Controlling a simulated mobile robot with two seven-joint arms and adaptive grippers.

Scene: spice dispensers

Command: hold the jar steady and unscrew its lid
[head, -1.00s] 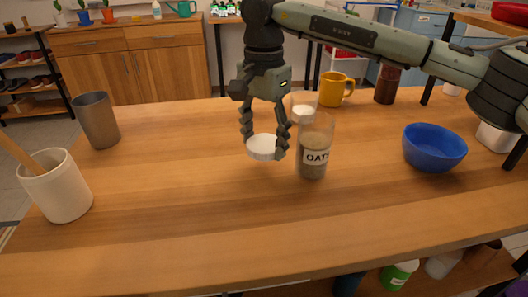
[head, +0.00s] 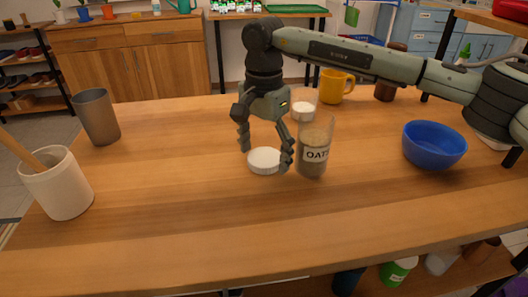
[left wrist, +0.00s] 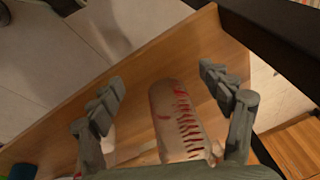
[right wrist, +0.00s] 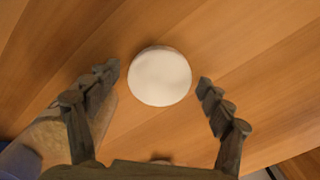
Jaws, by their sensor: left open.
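The clear jar (head: 314,155) labelled "OAT" stands upright on the table with its top open and oats inside. The round white lid (head: 264,160) lies flat on the table just left of the jar. My right gripper (head: 266,160) is open above the lid, a finger on either side. In the right wrist view the lid (right wrist: 160,76) shows between the spread fingertips with gaps on both sides; the jar (right wrist: 62,135) is partly behind the left finger. My left gripper (left wrist: 158,88) is open and appears only in the left wrist view.
A pale cylindrical container with red marks (left wrist: 178,120) shows between the left fingers. A blue bowl (head: 434,147), yellow mug (head: 336,87) and small glass (head: 303,107) stand around the jar. A grey cup (head: 96,118) and white crock (head: 57,185) stand left. The front table is clear.

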